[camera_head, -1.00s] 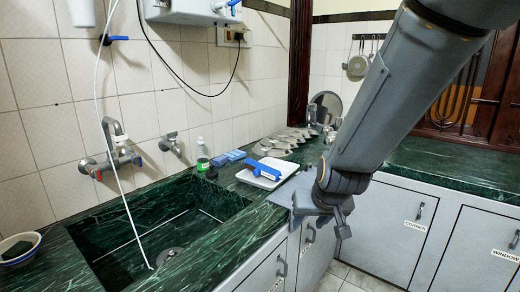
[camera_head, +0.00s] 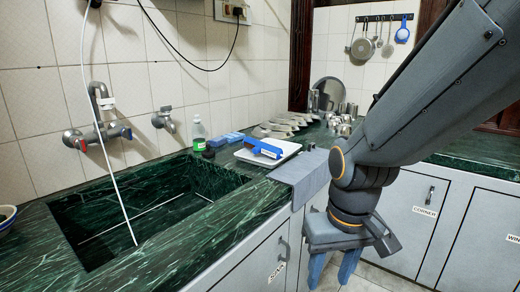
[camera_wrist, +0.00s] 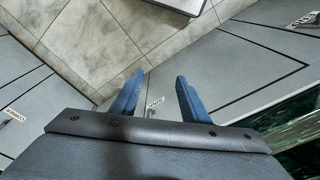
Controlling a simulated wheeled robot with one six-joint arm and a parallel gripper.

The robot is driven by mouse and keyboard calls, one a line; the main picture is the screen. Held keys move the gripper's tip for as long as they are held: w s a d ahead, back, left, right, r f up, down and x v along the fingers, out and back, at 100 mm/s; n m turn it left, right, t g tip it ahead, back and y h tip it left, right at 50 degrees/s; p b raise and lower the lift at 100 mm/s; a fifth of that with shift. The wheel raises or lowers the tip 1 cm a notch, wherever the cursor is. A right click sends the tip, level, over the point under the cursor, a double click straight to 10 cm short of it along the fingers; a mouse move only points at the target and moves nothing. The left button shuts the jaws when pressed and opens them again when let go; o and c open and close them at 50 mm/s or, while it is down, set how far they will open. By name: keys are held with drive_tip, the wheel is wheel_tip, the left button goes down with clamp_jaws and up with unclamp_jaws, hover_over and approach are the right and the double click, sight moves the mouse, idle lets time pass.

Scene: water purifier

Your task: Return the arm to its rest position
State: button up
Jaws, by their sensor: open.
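My gripper (camera_head: 334,268) hangs in front of the cabinets, below the counter edge, with its fingers pointing down. In the wrist view my gripper (camera_wrist: 158,98) shows two blue fingers spread apart with nothing between them. Floor tiles and grey cabinet fronts show beyond the fingers. My arm comes down from the upper right of the head view and bends at the wrist joints beside the counter. It hides part of the counter and cabinets behind it.
The green marble counter (camera_head: 228,225) holds a sink (camera_head: 135,228), a white tray (camera_head: 285,152) with a blue-handled item, and a grey cloth (camera_head: 300,175) over its edge. A bottle (camera_head: 199,136) and several metal dishes stand behind. Grey cabinets (camera_head: 418,212) line the right side.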

drive_tip(key=s+a+f+n+g+b, duration=0.1)
drive_tip(key=s+a+f+n+b, duration=0.2)
drive_tip(key=f+b, duration=0.5)
drive_tip(key=d+r+m+p, duration=0.4)
drive_tip(key=d+r+p, duration=0.5)
drive_tip(key=p, duration=1)
wheel_tip(320, 180, up, 4)
drive_tip(key=shift+s+f+m+h, duration=0.1)
drive_tip(key=shift+s+m+h, duration=0.05)
drive_tip(key=shift+m+h, duration=0.15)
